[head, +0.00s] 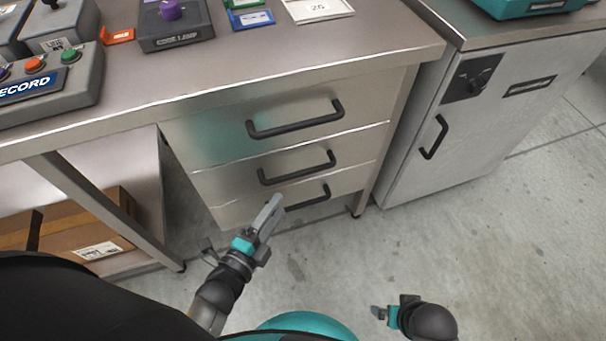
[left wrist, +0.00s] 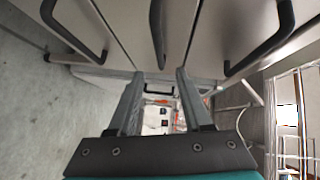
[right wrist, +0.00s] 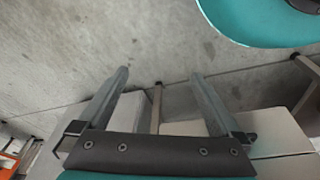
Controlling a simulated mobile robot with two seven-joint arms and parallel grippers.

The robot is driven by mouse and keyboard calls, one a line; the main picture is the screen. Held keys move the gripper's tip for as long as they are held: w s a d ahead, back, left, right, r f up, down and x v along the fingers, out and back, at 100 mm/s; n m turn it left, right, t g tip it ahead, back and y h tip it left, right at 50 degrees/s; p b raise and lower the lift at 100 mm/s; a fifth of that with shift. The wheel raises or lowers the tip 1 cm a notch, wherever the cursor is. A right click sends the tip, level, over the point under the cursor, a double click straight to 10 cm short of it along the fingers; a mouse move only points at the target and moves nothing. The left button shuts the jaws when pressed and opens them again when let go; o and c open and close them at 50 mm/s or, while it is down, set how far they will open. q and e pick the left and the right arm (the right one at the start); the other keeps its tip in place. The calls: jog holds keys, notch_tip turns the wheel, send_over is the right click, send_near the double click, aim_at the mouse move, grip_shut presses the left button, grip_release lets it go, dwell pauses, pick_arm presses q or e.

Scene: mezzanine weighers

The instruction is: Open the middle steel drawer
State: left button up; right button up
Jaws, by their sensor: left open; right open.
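The middle steel drawer (head: 225,184) sits in a stack of three under the steel bench, and its front looks flush with the others. Its black bar handle (head: 298,168) is clear in the head view. In the left wrist view the middle handle (left wrist: 157,35) lies ahead, lined up with the gap between the fingers. My left gripper (head: 270,213) is open and empty, in front of the lower drawers and apart from the middle handle. It also shows in the left wrist view (left wrist: 158,76). My right gripper (right wrist: 160,75) is open and empty over the floor, low in the head view (head: 381,312).
The top drawer handle (head: 296,121) and bottom drawer handle (head: 308,199) are close above and below. A steel cabinet (head: 475,125) stands at right. A cardboard box (head: 75,230) lies on the lower shelf at left. Floor in front is clear.

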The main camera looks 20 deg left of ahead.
aim_at(301, 171)
pick_arm(q)
jog(key=shift+b+x, duration=1.7)
jog(key=shift+x, duration=4.65)
pick_arm(e)
notch_tip(301, 171, up, 7)
jog(key=w+t, duration=0.1)
jog(key=w, duration=0.1)
jog(key=shift+w+a, duration=0.15)
jog(key=shift+w, duration=0.25)
pick_arm(q)
jog(key=shift+c, duration=0.2)
pick_arm(e)
jog(key=shift+r, duration=0.1)
pick_arm(q)
grip_shut()
